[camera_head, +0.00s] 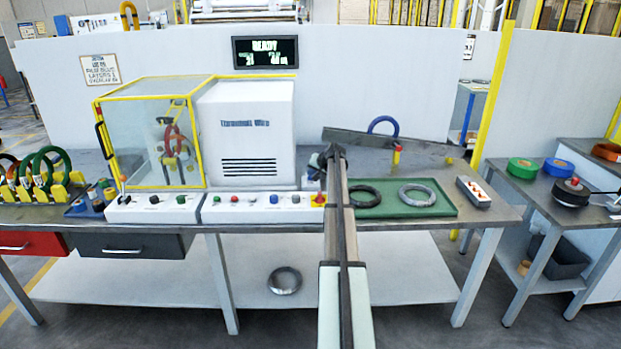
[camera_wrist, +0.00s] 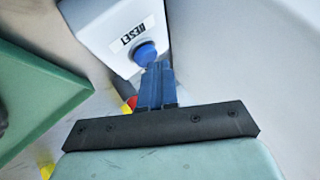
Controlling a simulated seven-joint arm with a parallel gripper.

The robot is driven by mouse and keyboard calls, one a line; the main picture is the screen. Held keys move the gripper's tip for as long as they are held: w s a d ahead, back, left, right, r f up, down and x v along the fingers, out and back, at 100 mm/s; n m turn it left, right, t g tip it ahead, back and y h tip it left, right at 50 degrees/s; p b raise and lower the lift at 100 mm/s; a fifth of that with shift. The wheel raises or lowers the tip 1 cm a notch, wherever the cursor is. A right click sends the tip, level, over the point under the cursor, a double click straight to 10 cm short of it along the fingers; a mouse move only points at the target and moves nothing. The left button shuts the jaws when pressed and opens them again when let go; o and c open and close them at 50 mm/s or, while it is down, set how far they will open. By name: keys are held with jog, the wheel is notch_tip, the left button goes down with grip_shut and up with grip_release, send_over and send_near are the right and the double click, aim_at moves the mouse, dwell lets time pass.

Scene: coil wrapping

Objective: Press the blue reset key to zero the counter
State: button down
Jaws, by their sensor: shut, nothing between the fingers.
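The blue reset key (camera_wrist: 146,54) shows in the wrist view on a white box (camera_wrist: 105,25), beside a RESET label (camera_wrist: 132,33). My gripper (camera_wrist: 154,66) is shut and empty, its blue fingertips right at the near edge of the key. I cannot tell whether they touch it. In the head view my gripper (camera_head: 318,162) is just right of the white winding machine (camera_head: 245,130), and I cannot make out the reset key there.
A control panel (camera_head: 250,213) with coloured knobs and a red-and-yellow button (camera_head: 319,199) lies along the bench front. A green mat (camera_head: 440,207) with a black coil (camera_head: 362,196) and a grey coil (camera_head: 418,194) lies to the right. A clear yellow-framed enclosure (camera_head: 150,140) stands left.

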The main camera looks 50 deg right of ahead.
jog(key=shift+f, duration=0.2)
jog(key=shift+r, duration=0.15)
dwell(0.5)
jog(key=shift+r, duration=0.8)
jog(key=shift+r, duration=2.5)
